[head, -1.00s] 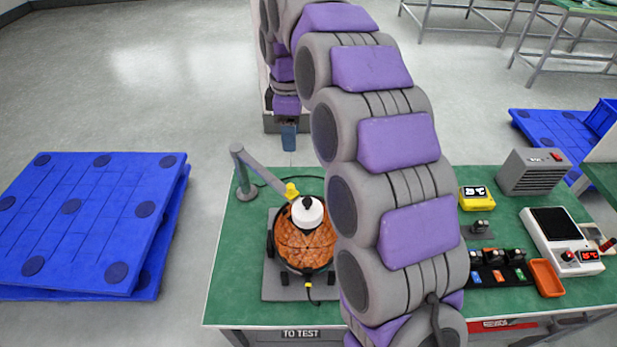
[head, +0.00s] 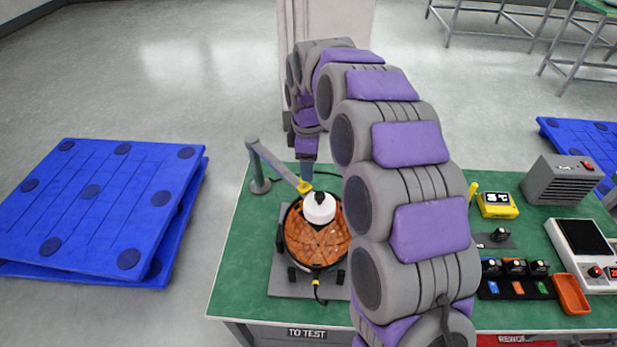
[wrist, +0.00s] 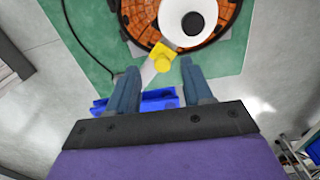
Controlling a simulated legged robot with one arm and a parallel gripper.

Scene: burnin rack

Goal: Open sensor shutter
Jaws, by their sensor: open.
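A white rounded sensor head (head: 319,207) with a black top sits over a round orange-brown segmented disc (head: 318,246) on the green bench. A yellow piece (head: 304,187) joins it to a jointed grey arm (head: 272,163). In the wrist view, the white head (wrist: 188,18) shows a black round spot, and the yellow piece (wrist: 162,56) is beside it. I cannot tell which part is the shutter. My gripper (wrist: 159,68) is open and empty, its two blue-grey fingertips either side of the yellow piece's near end. In the head view, my gripper (head: 308,170) is just behind the yellow piece.
The green bench (head: 236,262) holds a yellow device (head: 497,205), several small switch-like units, an orange tray (head: 572,294), a grey vented box (head: 562,180) and a white instrument (head: 590,255). Blue pallets (head: 95,210) lie on the floor at left. A dark cable runs beside the disc.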

